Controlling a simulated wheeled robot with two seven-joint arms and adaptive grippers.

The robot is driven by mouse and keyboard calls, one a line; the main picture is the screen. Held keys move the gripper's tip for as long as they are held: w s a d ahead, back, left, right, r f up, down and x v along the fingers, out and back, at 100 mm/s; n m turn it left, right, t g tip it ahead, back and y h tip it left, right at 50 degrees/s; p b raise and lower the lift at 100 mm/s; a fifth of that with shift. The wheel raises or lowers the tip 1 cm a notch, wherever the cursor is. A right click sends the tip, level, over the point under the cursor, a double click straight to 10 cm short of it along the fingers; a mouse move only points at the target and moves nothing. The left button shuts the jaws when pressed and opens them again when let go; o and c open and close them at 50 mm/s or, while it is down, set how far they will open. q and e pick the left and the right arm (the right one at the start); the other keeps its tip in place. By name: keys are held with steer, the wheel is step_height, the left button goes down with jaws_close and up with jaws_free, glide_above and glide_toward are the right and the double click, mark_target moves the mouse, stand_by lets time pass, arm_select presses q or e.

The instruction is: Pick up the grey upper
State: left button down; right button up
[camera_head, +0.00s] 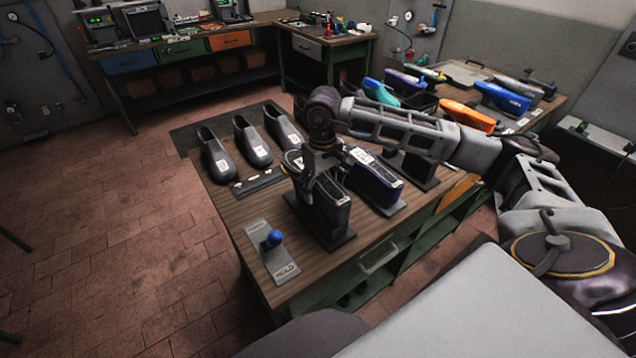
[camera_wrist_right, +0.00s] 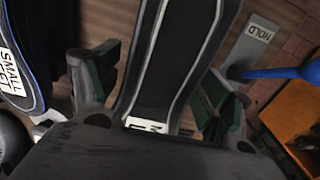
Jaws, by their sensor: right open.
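The grey upper (camera_head: 332,208), dark with pale grey edging, stands on a dark base near the front of the wooden bench (camera_head: 240,210). My right gripper (camera_head: 316,182) is over it from above and hides part of it. In the right wrist view the upper (camera_wrist_right: 182,55) runs between the two open, green-padded fingers of the gripper (camera_wrist_right: 157,75). Gaps show beside it, and a white label at its near end is partly hidden. My left gripper is out of view.
A blue-trimmed dark upper (camera_head: 372,184) stands close to the right. Several grey shoe forms (camera_head: 216,155) stand at the back left. A blue-knobbed lever (camera_head: 273,239) on a HOLD plate is at the front left. Coloured shoes (camera_head: 467,115) lie on the right table.

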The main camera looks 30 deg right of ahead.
steer(key=c, duration=1.1)
steer(key=shift+r, duration=0.15)
step_height(320, 180, up, 8)
steer(key=shift+r+b, duration=0.1)
steer(key=shift+b, duration=0.55)
steer(key=shift+r, duration=0.8)
steer(key=shift+r, duration=0.1)
steer(key=shift+r+p, duration=0.45)
steer(key=shift+r, duration=0.45)
